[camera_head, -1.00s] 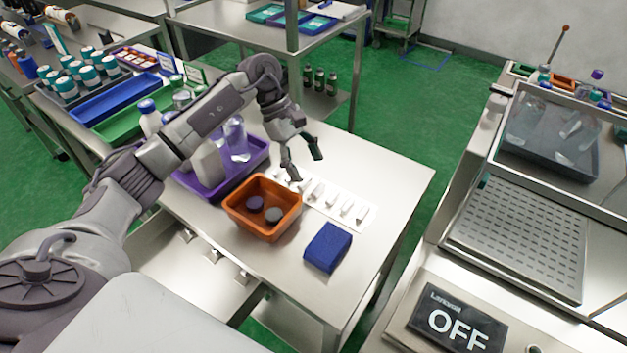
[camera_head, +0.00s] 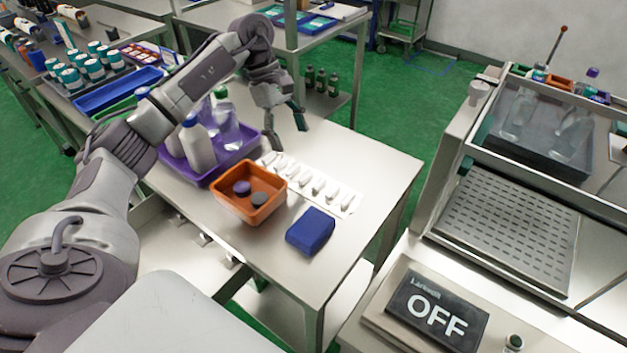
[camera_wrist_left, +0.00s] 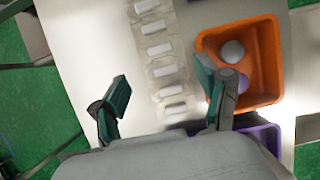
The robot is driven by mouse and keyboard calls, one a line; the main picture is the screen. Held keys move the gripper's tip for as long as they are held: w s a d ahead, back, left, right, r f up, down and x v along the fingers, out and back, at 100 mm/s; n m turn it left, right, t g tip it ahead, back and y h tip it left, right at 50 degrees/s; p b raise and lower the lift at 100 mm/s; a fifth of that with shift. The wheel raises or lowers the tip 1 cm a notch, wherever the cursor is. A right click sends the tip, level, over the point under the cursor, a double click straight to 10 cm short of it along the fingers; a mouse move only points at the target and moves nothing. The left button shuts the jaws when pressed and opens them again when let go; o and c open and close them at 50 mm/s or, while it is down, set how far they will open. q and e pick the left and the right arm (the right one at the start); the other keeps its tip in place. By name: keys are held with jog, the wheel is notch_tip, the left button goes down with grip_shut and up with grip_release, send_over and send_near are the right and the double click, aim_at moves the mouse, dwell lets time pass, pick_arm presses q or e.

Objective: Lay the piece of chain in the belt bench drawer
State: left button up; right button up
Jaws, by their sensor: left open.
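My left gripper (camera_head: 287,137) is open and empty above the far part of the steel bench (camera_head: 375,165). In the left wrist view its spread fingers (camera_wrist_left: 163,78) straddle a pale strip, the right finger overlapping the orange bin's edge. I cannot make out a piece of chain in either view. Below the bench's near left edge a pale metal surface (camera_head: 180,262) shows, partly hidden by my arm. Small metal fittings (camera_head: 203,240) are along that edge. I cannot tell whether this is an open drawer. My right gripper is not in view.
On the bench are an orange bin (camera_head: 222,204) with two round pieces, a blue block (camera_head: 311,231), a strip (camera_head: 346,207) of several white pieces and a purple tray (camera_head: 247,146) with bottles. A machine with an OFF display (camera_head: 437,308) stands right. The bench's right side is clear.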

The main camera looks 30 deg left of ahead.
aim_at(306, 175)
pick_arm(q)
jog(key=x, duration=0.4)
jog(key=shift+a+f, duration=0.15)
jog(key=shift+a, duration=0.05)
jog(key=shift+d+f, duration=0.15)
jog(key=shift+d, duration=0.1)
jog(key=p+x, duration=0.2)
jog(key=x, duration=0.3)
jog(key=shift+d+f, duration=0.1)
jog(key=shift+f, duration=0.1)
jog(key=c, duration=0.7)
grip_shut()
jog(key=shift+w, duration=0.1)
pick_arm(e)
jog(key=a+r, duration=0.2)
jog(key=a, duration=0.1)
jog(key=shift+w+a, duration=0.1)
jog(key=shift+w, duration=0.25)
